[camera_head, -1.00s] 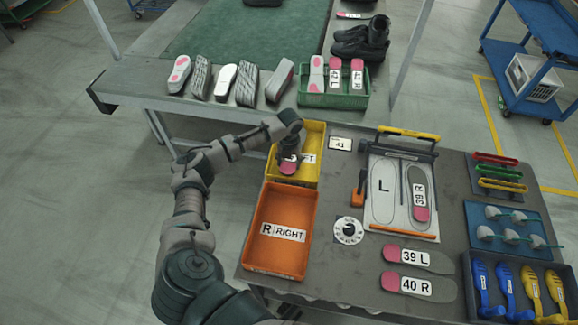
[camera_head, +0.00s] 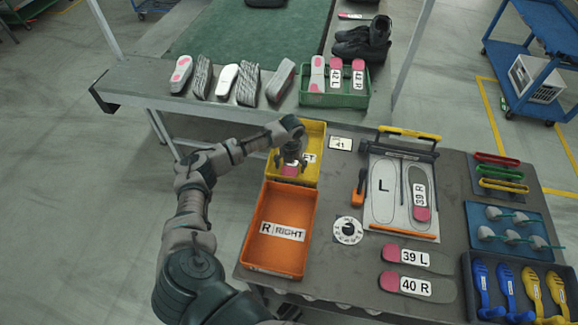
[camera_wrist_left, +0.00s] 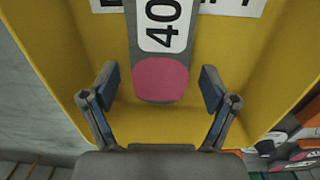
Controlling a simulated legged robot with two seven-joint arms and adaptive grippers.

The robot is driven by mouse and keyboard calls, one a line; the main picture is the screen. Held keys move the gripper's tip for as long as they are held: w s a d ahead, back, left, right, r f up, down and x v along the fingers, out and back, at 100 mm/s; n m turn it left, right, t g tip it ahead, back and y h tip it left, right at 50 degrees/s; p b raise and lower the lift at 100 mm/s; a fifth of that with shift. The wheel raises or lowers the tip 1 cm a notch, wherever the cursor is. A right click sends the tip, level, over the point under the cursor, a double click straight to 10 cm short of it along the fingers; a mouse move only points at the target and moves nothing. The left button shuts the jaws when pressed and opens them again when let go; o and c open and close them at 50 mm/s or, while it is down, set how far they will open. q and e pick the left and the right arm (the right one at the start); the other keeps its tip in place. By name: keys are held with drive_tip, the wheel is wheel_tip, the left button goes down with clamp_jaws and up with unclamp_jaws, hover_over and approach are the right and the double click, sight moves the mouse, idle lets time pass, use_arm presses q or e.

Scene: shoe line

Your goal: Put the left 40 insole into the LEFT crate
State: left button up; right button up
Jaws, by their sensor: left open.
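The yellow LEFT crate (camera_head: 319,150) stands at the far left of the near table. My left gripper (camera_head: 291,163) is over it, pointing down, and partly hides its label. In the left wrist view, the grey insole with a pink heel and a "40" label (camera_wrist_left: 162,80) lies inside the yellow crate (camera_wrist_left: 265,65). The open fingers of my left gripper (camera_wrist_left: 157,88) are on either side of the heel, apart from it. The insole's far end and the letter after 40 are out of that view. My right gripper is not in view.
The orange RIGHT crate (camera_head: 281,232) stands in front of the yellow one and looks empty. Insoles 39 L (camera_head: 418,258) and 40 R (camera_head: 418,285) lie on the table. A board (camera_head: 405,215) holds insole 39 R (camera_head: 420,192). A green crate (camera_head: 334,100) stands on the back bench.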

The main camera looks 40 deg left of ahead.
use_arm(q)
wheel_tip(320, 180, up, 12)
drive_tip(key=p, duration=0.1)
drive_tip(key=shift+p, duration=0.4)
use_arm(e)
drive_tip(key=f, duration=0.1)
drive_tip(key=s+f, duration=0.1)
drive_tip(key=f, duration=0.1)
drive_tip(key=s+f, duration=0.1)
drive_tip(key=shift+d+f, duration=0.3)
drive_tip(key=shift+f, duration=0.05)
use_arm(q)
drive_tip(key=shift+d, duration=0.1)
drive_tip(key=shift+f, duration=0.1)
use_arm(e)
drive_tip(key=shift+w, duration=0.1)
